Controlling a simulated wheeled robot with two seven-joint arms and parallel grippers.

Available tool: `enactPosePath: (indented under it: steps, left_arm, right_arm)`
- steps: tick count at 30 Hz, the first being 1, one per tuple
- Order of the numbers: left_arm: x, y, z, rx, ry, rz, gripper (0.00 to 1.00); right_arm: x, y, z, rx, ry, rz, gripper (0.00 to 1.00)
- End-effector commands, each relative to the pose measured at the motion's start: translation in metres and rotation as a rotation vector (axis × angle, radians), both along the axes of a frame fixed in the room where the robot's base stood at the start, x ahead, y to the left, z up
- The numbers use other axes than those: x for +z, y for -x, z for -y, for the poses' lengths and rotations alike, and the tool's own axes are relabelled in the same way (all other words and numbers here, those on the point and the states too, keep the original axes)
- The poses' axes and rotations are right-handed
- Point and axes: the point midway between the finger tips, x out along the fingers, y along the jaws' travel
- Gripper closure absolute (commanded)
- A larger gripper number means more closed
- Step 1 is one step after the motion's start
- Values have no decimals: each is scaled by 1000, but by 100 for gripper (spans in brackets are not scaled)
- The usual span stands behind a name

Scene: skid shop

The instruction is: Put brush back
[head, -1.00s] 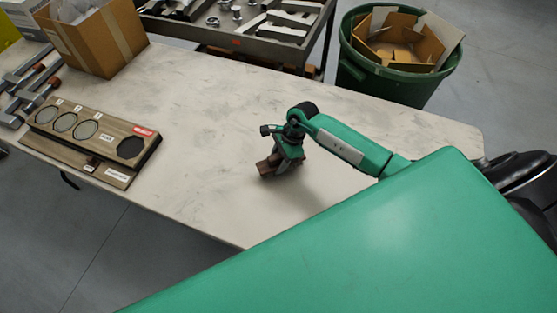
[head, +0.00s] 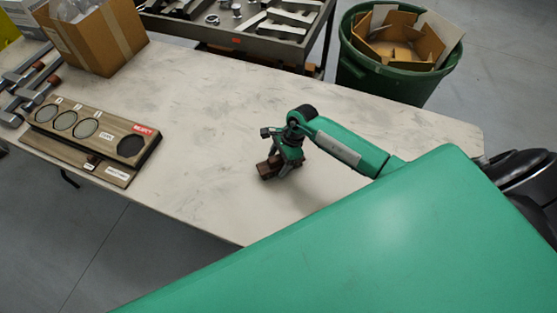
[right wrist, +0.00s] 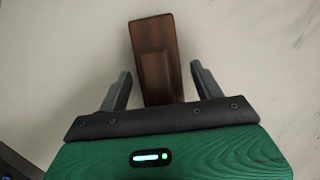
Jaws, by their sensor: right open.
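The brush shows as a brown wooden block with a raised part (right wrist: 155,60) in the right wrist view. It lies on the pale table (head: 210,110), and in the head view its brown end (head: 266,170) shows under my right gripper (head: 279,168). My right gripper is open, and in the right wrist view its fingers (right wrist: 158,88) stand on either side of the brush with gaps. The brush's near end is hidden by the gripper body. A wooden board (head: 100,143) with round recesses and a red label lies at the left of the table. My left gripper is not in view.
A cardboard box (head: 97,40) and several clamps (head: 28,85) are at the table's left end. A metal tray of parts (head: 245,40) stands behind the table, and a green bin (head: 385,80) holds cardboard at the back right. The table's middle is clear.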

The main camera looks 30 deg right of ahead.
Motion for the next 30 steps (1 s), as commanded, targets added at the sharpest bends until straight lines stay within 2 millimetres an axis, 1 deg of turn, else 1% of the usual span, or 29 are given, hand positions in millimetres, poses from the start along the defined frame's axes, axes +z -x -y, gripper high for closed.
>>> enactPosePath:
  steps: [1, 3, 5, 12, 18, 21, 24, 30]
  left_arm:
    - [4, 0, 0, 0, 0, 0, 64]
    - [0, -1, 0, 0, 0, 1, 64]
    - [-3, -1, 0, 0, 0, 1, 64]
    - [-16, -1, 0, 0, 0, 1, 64]
    - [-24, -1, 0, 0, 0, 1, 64]
    - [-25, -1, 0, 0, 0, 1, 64]
    - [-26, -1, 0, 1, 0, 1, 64]
    - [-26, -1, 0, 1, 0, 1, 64]
  right_arm:
    - [4, 0, 0, -1, -1, 0, 33]
    - [8, -1, 4, 0, 2, 3, 33]
    - [17, -1, 8, -1, 1, 4, 33]
    - [64, 0, 28, 1, 3, 5, 33]
    - [96, 1, 40, 0, 2, 3, 33]
    - [106, 2, 44, 1, 1, 1, 33]
    - [111, 3, 46, 1, 1, 0, 33]
    - [113, 3, 46, 0, 0, -1, 33]
